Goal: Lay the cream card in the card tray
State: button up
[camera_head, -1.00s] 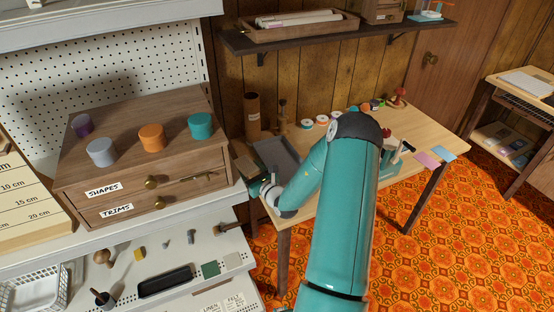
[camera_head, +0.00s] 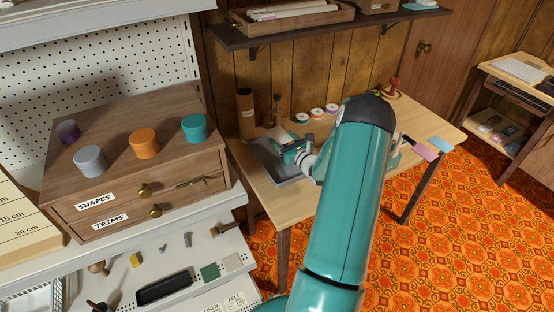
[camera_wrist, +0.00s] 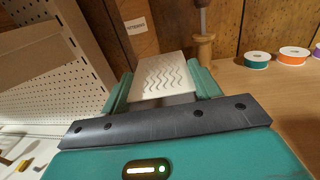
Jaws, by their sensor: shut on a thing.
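The cream card (camera_wrist: 165,75) with dark wavy lines lies between the two teal fingers of my gripper (camera_wrist: 163,90) in the wrist view. My gripper is shut on it. In the head view my gripper (camera_head: 288,148) is over the grey tray (camera_head: 262,166) on the wooden table, and a small pale part of the card (camera_head: 279,134) shows at its far side. The tray is partly hidden by my gripper. The gap between card and tray cannot be judged.
A brown cylinder (camera_head: 245,112) and a wooden-handled tool (camera_head: 277,108) stand behind the tray. Several ribbon spools (camera_head: 317,114) line the table's back. Pink (camera_head: 426,152) and blue (camera_head: 441,144) cards lie at the right. The drawer cabinet (camera_head: 130,165) stands at left.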

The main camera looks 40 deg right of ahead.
jog(key=shift+w+f, duration=0.1)
jog(key=shift+f, duration=1.05)
jog(key=o, duration=1.1)
jog(key=s, duration=0.4)
jog(key=s+a, duration=0.1)
jog(key=s, duration=0.4)
jog(key=s+a, duration=0.1)
jog(key=s, duration=0.3)
jog(key=shift+s+a, duration=0.25)
jog(key=shift+s, duration=0.1)
